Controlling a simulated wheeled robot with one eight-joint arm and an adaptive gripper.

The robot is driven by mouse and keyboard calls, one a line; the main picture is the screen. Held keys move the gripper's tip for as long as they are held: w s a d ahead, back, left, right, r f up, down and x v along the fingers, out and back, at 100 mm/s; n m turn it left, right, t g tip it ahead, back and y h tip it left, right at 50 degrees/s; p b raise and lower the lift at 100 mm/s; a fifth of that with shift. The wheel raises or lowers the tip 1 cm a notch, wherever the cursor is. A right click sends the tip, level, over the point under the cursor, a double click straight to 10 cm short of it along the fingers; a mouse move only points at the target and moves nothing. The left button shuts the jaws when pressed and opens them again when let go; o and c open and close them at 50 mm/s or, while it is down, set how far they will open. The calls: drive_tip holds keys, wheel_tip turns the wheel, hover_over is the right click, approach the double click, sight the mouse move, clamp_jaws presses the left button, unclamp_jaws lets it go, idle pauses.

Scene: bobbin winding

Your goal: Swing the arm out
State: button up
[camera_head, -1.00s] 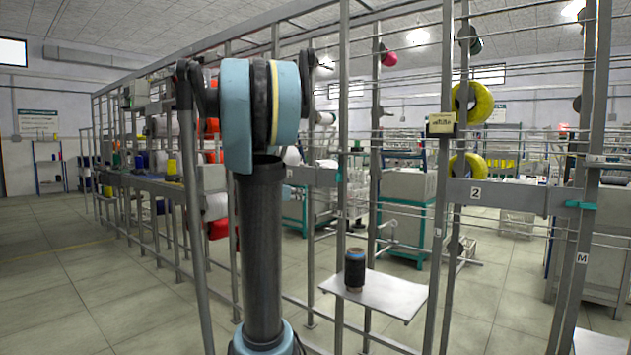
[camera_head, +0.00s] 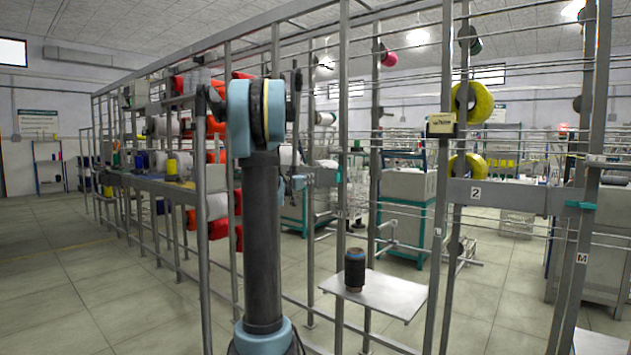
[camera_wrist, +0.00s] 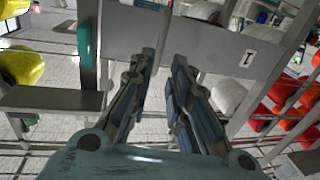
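My gripper (camera_wrist: 161,62) is open and empty in the wrist view, its two fingers apart before a grey plate (camera_wrist: 205,45) marked 1. A teal piece (camera_wrist: 84,45) sits on the plate's left part, left of the fingers and apart from them. In the head view my arm stands upright at the rack and hides part of it; my gripper cannot be made out clearly there. A similar teal piece (camera_head: 580,205) is at the right end of the plate marked 2 (camera_head: 500,195). Which part is the arm to swing is not clear.
A dark bobbin (camera_head: 355,270) stands on a white shelf (camera_head: 385,290) at the rack's front. Rack posts (camera_head: 440,200) and thin rods surround my arm. Yellow spools (camera_head: 472,102) hang at right, red spools (camera_head: 217,230) at left. The floor at left is clear.

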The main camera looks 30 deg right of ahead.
sight(317, 185)
drive_tip(key=x, duration=0.9)
drive_tip(key=shift+w+d, duration=0.2)
drive_tip(key=shift+d, duration=0.15)
clamp_jaws()
